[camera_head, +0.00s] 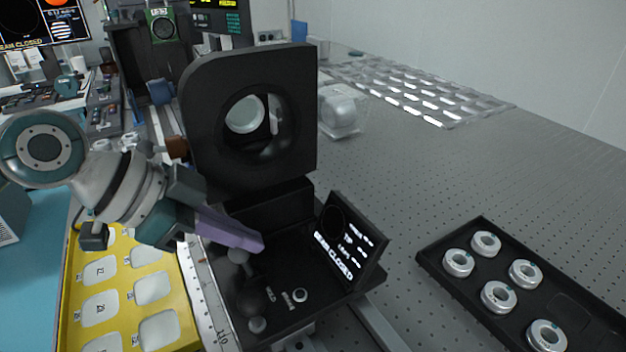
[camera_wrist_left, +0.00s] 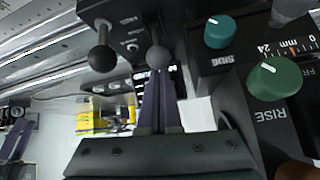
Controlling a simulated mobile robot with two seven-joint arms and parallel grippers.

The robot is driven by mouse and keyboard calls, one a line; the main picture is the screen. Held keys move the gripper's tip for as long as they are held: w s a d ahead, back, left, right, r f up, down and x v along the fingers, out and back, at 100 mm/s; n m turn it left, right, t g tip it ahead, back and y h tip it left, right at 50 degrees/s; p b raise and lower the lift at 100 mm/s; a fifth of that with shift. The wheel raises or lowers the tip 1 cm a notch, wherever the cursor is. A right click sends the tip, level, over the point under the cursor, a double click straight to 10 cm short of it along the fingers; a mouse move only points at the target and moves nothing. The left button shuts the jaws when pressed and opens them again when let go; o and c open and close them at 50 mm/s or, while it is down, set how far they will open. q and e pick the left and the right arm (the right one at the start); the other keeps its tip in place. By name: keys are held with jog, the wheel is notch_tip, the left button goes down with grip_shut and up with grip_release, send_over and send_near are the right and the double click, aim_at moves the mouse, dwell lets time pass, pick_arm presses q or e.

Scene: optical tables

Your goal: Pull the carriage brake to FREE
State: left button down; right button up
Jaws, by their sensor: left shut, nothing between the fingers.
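The black carriage (camera_head: 292,190) stands in the middle of the head view, an upright plate with a round opening above a low base. On its base are a dark ball knob (camera_head: 257,299) and a smaller grey knob (camera_head: 238,256). Which one belongs to the brake I cannot tell; the small lettering is unreadable. My left gripper (camera_head: 258,245) is shut and empty, its purple fingers just above the grey knob. In the left wrist view the shut fingers (camera_wrist_left: 158,82) point at a grey ball knob (camera_wrist_left: 158,57), with a dark ball knob (camera_wrist_left: 102,59) beside it. Contact is unclear.
A small screen (camera_head: 345,245) reading BEAM CLOSED stands right of the knobs. A yellow tray (camera_head: 187,300) and a ruled rail (camera_head: 205,300) lie left. A black tray (camera_head: 455,285) of rings is at right. A green RISE knob (camera_wrist_left: 275,78) and teal SIDE knob (camera_wrist_left: 219,31) are near the fingers.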

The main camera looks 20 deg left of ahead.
pick_arm(q)
jog(key=shift+s+a+p, duration=0.2)
jog(key=shift+s+p, duration=0.05)
jog(key=shift+p, duration=0.1)
jog(key=shift+w+d, duration=0.15)
jog(key=shift+w, duration=0.1)
jog(key=shift+r+p, duration=0.75)
jog(key=shift+r, duration=0.05)
pick_arm(e)
jog(key=shift+a+r, duration=0.1)
jog(key=shift+r, duration=0.4)
pick_arm(q)
jog(key=shift+d+r, duration=0.1)
jog(key=shift+r, duration=0.05)
notch_tip(320, 180, up, 3)
jog(key=w+d+p, duration=0.2)
jog(key=p, duration=0.2)
jog(key=s+a+r+b, duration=0.1)
jog(key=s+a+r, duration=0.3)
jog(key=s+a, duration=0.1)
jog(key=shift+s+a, duration=0.4)
jog(key=shift+s, duration=0.4)
pick_arm(e)
jog(key=shift+w+d+r, duration=0.2)
jog(key=shift+w+r, duration=0.05)
jog(key=shift+r, duration=0.45)
jog(key=shift+w+d+r, duration=0.2)
jog(key=shift+r, duration=0.45)
